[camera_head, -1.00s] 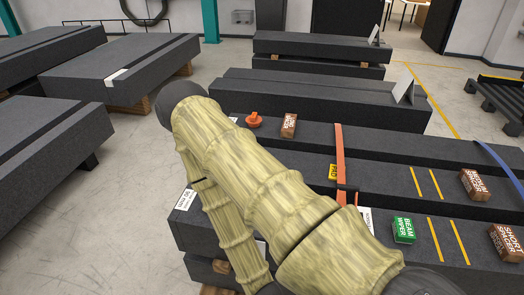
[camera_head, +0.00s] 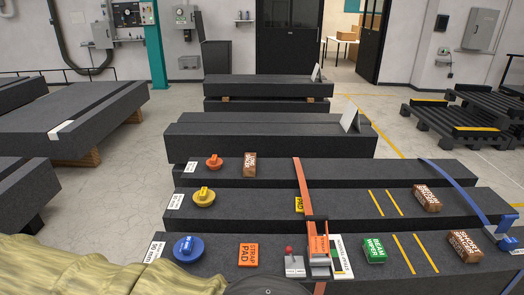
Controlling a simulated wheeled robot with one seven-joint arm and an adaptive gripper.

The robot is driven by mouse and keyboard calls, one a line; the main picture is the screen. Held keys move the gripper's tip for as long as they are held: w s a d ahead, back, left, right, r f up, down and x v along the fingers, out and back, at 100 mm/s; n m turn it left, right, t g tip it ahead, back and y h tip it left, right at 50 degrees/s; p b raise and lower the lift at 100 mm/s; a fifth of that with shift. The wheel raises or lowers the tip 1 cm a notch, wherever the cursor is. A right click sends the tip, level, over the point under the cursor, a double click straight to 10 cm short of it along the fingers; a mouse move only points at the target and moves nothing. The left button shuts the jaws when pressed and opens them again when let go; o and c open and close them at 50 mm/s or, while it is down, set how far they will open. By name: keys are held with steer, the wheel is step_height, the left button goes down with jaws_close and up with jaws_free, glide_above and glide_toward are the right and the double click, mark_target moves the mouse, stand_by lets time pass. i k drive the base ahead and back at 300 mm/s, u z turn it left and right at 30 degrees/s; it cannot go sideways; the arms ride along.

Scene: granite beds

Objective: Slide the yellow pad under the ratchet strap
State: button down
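The yellow pad (camera_head: 299,205), with dark lettering, lies on the middle step of the near granite bed, at the left edge of the orange strap (camera_head: 303,185). Its right side meets the strap; I cannot tell whether any of it lies underneath. The orange strap runs from the back step down over the front one. Its ratchet (camera_head: 318,246) sits on the front step. A blue strap (camera_head: 455,185) crosses the bed at the right, with a blue buckle (camera_head: 498,232). My arm fills the lower left; my gripper is not visible.
An orange strap pad (camera_head: 248,254), a red-knobbed grey block (camera_head: 294,263), a green beam wiper (camera_head: 374,250) and brown spacer blocks (camera_head: 427,198) lie on the bed. Orange, yellow (camera_head: 204,196) and blue (camera_head: 188,248) knobs stand left. Other granite beds (camera_head: 270,135) stand behind and left.

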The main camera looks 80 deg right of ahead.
mark_target(299, 206)
steer(key=z, duration=1.25)
